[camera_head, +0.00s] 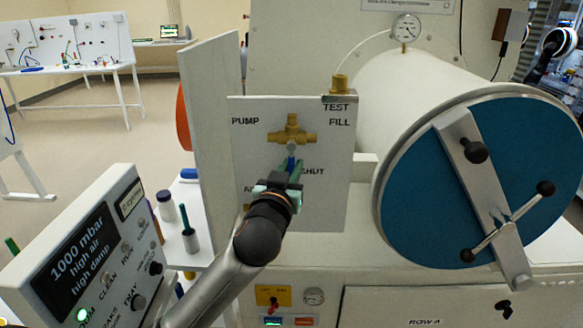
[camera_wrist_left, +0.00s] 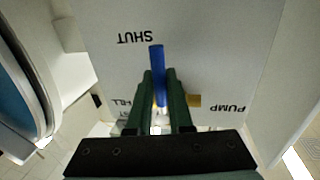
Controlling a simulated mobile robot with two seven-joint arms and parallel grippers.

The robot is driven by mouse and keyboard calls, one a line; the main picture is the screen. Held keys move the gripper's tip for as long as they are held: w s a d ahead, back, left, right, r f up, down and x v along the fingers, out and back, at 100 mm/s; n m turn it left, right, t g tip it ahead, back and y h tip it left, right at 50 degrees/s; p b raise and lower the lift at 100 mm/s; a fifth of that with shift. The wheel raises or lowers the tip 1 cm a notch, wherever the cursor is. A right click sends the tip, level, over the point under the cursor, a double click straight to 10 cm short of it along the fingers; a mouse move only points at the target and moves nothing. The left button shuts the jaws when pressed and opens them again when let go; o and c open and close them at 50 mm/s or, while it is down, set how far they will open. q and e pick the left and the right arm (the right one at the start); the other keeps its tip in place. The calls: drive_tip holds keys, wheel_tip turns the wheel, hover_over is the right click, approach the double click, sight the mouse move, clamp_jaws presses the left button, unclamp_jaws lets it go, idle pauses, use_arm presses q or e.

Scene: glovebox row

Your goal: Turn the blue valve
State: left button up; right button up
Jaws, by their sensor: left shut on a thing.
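The blue valve handle (camera_head: 291,163) hangs below a brass valve body (camera_head: 291,132) on a white panel (camera_head: 325,200) lettered PUMP, TEST, FILL and SHUT. In the left wrist view the blue handle (camera_wrist_left: 157,60) stands between the two green fingers, and its free end points to the SHUT lettering side. My left gripper (camera_head: 289,172) is shut on the handle, reaching it from below; it also shows in the left wrist view (camera_wrist_left: 161,88). The gripper and wrist hide the lower part of the panel. My right gripper is not seen.
A large round blue door (camera_head: 420,170) with a metal bar and handle stands right of the panel. A control box (camera_head: 95,250) with a screen is at lower left. A white upright board (camera_head: 215,120) stands left of the panel. Small bottles (camera_head: 166,206) stand on a shelf.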

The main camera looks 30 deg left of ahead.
use_arm(q)
clamp_jaws()
idle(0.9)
drive_tip(key=shift+a, duration=0.15)
drive_tip(key=shift+s+a+r+m+g, duration=0.25)
drive_tip(key=shift+a+m, duration=0.1)
drive_tip(key=shift+m, duration=0.7)
drive_tip(key=shift+s+a+r+m+g, duration=0.15)
drive_tip(key=shift+a+m, duration=0.25)
drive_tip(key=shift+m, duration=0.7)
drive_tip(key=shift+s+a+r+m+g, duration=0.15)
drive_tip(key=shift+s+a+m+g, duration=0.2)
drive_tip(key=shift+m, duration=0.7)
drive_tip(key=o, duration=0.6)
unclamp_jaws()
drive_tip(key=shift+o, duration=0.2)
drive_tip(key=shift+f, duration=0.1)
